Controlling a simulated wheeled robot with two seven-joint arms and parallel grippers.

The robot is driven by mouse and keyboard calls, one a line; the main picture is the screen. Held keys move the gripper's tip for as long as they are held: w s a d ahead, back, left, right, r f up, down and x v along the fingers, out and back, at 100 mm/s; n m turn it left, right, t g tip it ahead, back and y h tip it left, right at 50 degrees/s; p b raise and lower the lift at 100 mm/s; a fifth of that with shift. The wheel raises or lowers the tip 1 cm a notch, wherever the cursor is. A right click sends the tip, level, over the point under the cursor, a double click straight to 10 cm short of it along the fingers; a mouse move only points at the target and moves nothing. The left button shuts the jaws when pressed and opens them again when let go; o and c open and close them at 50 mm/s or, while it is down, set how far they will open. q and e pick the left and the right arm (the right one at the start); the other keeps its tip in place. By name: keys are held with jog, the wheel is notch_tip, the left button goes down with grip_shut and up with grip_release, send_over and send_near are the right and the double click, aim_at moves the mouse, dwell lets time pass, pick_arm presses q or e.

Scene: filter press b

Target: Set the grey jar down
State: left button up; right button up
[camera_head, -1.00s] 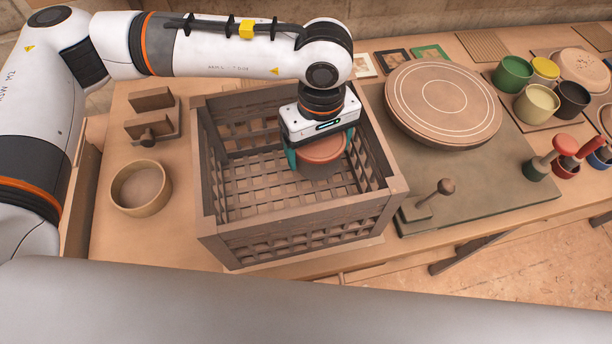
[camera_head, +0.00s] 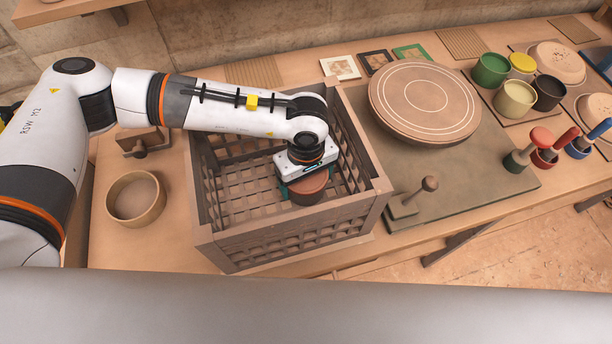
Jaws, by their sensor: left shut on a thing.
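My left gripper (camera_head: 304,184) reaches down into the wooden lattice crate (camera_head: 300,238). It is shut on a jar (camera_head: 308,193) with a reddish-brown top and a darker body, in the right part of the crate. The jar is below the level of the crate's rim. The gripper hides the back of the jar. I cannot tell whether the jar's base touches the crate floor. The left part of the crate floor is bare lattice. My right gripper does not show.
A tan bowl (camera_head: 136,198) stands left of the crate. A round wheel disc (camera_head: 424,99) and a small knobbed stand (camera_head: 413,199) are on the dark green mat (camera_head: 478,184) to the right. Cups, including a green one (camera_head: 490,70), stand at the far right.

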pick_arm(q)
jog(key=shift+f, duration=0.15)
jog(key=o, duration=0.9)
jog(key=shift+r, duration=0.25)
notch_tip(320, 180, up, 11)
jog(key=shift+b, duration=1.05)
jog(key=shift+r, duration=0.45)
